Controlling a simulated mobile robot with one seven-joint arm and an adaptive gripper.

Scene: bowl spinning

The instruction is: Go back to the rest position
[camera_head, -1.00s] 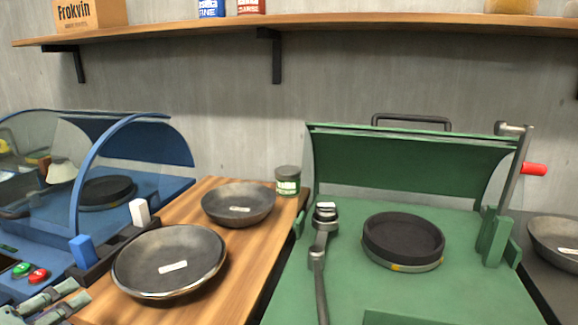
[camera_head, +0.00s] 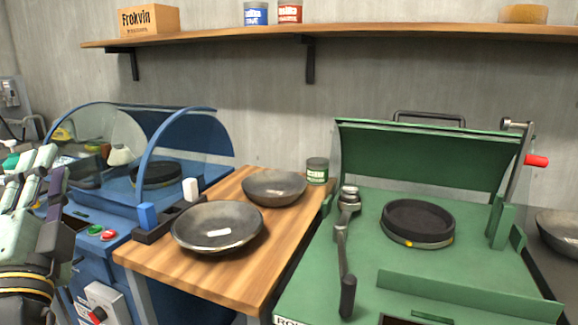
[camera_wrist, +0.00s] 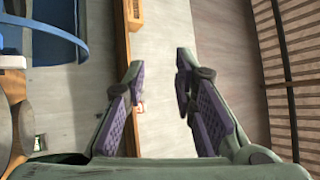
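My gripper (camera_head: 28,175) is at the left edge of the head view, in front of the blue machine, with its fingers pointing up. In the wrist view my gripper (camera_wrist: 158,75) has its two purple-padded fingers spread apart with nothing between them. Two dark metal bowls stand upright on the wooden counter (camera_head: 225,272): a larger front bowl (camera_head: 220,220) and a smaller back bowl (camera_head: 274,186). My gripper is well left of both bowls and touches neither.
The blue machine (camera_head: 115,242) with a clear curved cover stands left. The green machine (camera_head: 360,265) with raised lid and lever stands right. A green can (camera_head: 317,170) is behind the bowls. A wooden shelf (camera_head: 350,28) runs above. The counter's front is clear.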

